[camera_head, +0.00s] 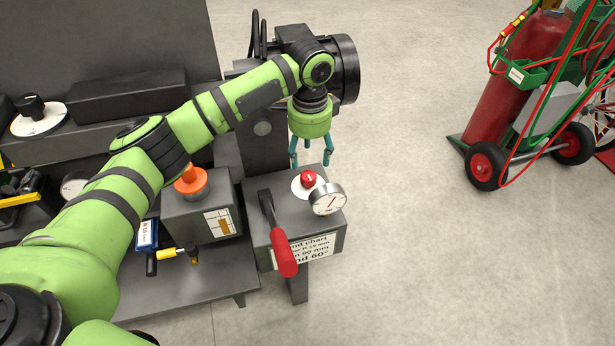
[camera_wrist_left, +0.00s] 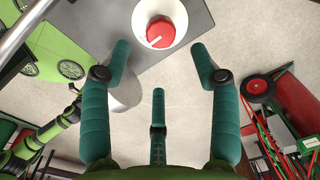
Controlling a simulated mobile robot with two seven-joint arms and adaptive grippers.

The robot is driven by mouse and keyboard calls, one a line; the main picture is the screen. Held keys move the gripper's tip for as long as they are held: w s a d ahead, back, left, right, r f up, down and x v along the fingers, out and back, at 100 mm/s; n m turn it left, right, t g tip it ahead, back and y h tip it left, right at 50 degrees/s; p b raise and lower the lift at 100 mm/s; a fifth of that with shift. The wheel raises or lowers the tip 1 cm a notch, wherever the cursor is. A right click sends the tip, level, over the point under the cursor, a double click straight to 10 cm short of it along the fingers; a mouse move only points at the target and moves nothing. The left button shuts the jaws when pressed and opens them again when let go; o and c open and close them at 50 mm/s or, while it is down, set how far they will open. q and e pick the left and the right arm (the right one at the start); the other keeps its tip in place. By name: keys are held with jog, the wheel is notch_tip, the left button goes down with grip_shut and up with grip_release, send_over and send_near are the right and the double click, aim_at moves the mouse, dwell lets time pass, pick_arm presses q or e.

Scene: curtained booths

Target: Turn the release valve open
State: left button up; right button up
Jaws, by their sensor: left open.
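The release valve appears to be the small red knob (camera_head: 309,178) on a white round plate, on top of a dark grey box (camera_head: 255,218). The red knob (camera_wrist_left: 160,33) shows at the top of the left wrist view with a white line on its face. My left gripper (camera_head: 311,158) points down just behind the knob in the head view. Its teal fingers are spread and empty. In the left wrist view, the open fingers (camera_wrist_left: 160,62) stand apart below the knob, with no contact visible. My right gripper is not in view.
A round gauge (camera_head: 327,199) sits right beside the knob. A red-handled lever (camera_head: 284,255) stands at the box's front left. An orange knob (camera_head: 191,180) is on the neighbouring box. A cart with a red cylinder (camera_head: 510,80) stands at the right. The floor between is clear.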

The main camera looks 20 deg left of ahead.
aim_at(309, 175)
pick_arm(q)
notch_tip(309, 175, down, 7)
jog(key=shift+w+a+f+b, duration=0.1)
jog(key=shift+w+a+b, duration=0.05)
jog(key=shift+b, duration=0.45)
jog(key=c, duration=1.2)
